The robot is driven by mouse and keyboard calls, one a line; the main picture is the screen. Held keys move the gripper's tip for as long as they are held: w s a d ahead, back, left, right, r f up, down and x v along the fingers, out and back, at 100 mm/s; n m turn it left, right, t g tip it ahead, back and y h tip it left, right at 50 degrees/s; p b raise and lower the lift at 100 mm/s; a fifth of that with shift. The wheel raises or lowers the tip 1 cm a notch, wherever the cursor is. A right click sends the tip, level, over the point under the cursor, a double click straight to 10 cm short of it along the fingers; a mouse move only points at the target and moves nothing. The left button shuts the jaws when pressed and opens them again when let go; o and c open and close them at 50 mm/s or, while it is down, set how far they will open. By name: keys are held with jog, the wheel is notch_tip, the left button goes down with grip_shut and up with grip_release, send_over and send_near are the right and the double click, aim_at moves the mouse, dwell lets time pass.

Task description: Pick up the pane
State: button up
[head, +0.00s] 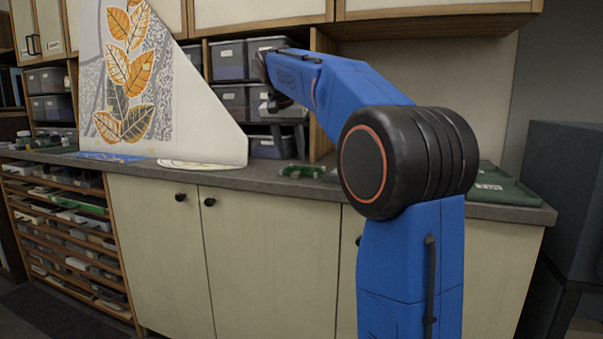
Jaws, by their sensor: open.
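My gripper (289,140) hangs at the end of my blue arm over the counter, its dark fingers pointing down. It is small and dark against the grey bins behind it; the fingers look apart, with nothing seen between them. A small green object (302,171) lies on the counter below it, apart from the fingers. No clear glass pane can be made out with certainty. A large pale panel with orange and grey leaves (130,80) stands on the counter at the left; I cannot tell whether it is the pane. My arm hides part of the counter.
The grey counter (330,190) runs across pale cupboards. A blue patterned sheet (110,157) and a pale flat piece (200,164) lie by the panel's foot. Grey bins (229,97) fill the shelves behind; cabinets overhang above.

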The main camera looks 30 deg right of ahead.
aim_at(295, 173)
jog(key=shift+x, duration=3.25)
jog(key=shift+s, duration=0.15)
grip_shut()
